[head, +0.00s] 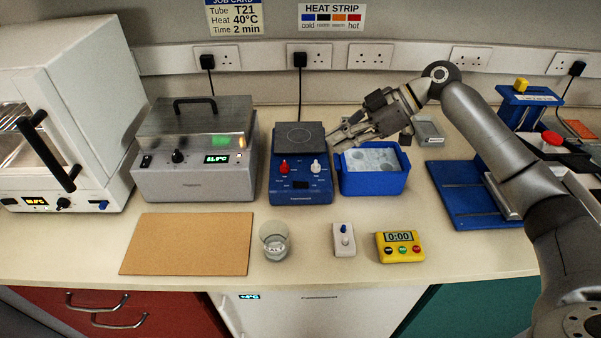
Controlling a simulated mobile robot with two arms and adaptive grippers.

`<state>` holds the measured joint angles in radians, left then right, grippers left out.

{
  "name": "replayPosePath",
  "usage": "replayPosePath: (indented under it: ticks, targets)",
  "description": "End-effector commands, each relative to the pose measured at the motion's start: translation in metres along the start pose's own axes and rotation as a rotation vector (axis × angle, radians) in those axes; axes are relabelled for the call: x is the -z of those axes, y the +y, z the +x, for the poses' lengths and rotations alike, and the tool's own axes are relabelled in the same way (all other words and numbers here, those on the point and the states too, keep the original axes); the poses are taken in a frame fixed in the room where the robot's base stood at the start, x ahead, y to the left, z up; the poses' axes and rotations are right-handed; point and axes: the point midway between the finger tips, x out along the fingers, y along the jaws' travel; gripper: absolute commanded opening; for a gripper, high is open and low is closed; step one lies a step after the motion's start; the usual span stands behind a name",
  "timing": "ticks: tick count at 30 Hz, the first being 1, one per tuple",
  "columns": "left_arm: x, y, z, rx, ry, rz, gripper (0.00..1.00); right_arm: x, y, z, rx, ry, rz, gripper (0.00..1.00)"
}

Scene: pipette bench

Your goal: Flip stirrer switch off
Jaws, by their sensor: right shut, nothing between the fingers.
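The blue stirrer (302,190) with a dark square top plate stands at the middle of the bench. Its front has a red knob (284,167), a white knob (315,166) and a small dark part (300,185) low between them, which looks like a switch; its position is too small to tell. My right gripper (336,139) is shut and empty. It hangs at the right edge of the top plate, above and behind the knobs, and points left. I cannot tell whether it touches the plate. My left gripper is not in view.
A blue tub (373,184) stands close right of the stirrer, under my right gripper. A grey heater with a lid (195,180) is at left. A glass beaker (275,244), a small white box with a blue-tipped lever (344,240) and a yellow timer (399,248) stand in front.

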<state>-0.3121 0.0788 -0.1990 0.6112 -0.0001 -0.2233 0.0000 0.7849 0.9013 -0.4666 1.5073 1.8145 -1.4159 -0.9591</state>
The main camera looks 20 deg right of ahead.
Motion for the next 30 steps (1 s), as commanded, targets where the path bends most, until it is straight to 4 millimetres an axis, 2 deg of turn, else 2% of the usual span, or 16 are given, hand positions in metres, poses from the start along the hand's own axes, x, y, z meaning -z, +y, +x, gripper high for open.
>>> replayPosePath:
  ticks: [3, 8, 15, 21, 24, 30]
  targets:
    - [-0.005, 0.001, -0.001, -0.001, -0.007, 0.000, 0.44, 0.000, 0.000, 0.002, 0.001, 0.000, 0.001, 0.00]
    - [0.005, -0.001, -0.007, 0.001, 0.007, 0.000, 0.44, 0.001, -0.001, 0.016, 0.004, -0.001, 0.002, 0.00]
    - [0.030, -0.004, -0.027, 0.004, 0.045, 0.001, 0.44, 0.004, -0.001, 0.063, 0.005, 0.001, 0.002, 0.00]
    - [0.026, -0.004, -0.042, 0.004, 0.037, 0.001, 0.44, 0.001, -0.001, 0.104, 0.004, -0.002, 0.003, 0.00]
    - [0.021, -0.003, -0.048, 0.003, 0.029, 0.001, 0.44, -0.013, -0.001, 0.114, 0.002, -0.002, 0.005, 0.00]
    - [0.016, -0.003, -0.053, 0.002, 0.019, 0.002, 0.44, -0.026, 0.000, 0.127, 0.000, 0.000, 0.002, 0.00]
